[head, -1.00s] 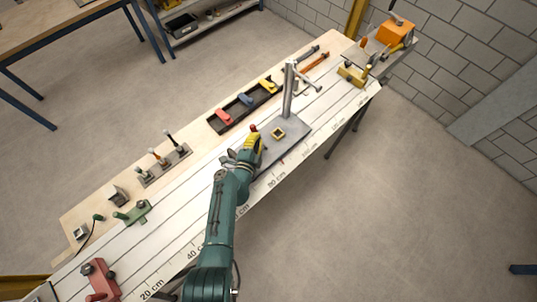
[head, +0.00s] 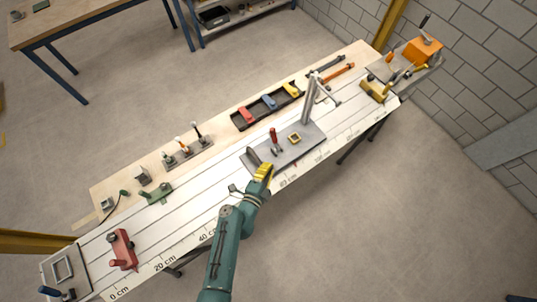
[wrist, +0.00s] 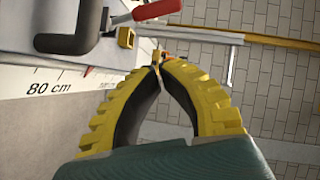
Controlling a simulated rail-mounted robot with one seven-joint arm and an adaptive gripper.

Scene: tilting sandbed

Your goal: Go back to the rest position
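My gripper (head: 264,172) has yellow fingers and is at the front edge of the long bench, near the lower left corner of the grey plate (head: 312,135). In the wrist view the fingertips (wrist: 156,68) meet, with nothing seen between them. A red-handled lever (head: 273,135) stands upright on the plate, beyond my gripper and apart from it. The red handle also shows at the top of the wrist view (wrist: 155,10). The rest position itself is not marked in any view.
A grey post with a crank (head: 309,100) rises from the plate. A dark tray (head: 240,121) with red, blue and yellow pieces lies behind. Small levers (head: 181,146), a green fixture (head: 157,193) and a red clamp (head: 122,250) sit to the left. The floor (head: 400,230) in front is clear.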

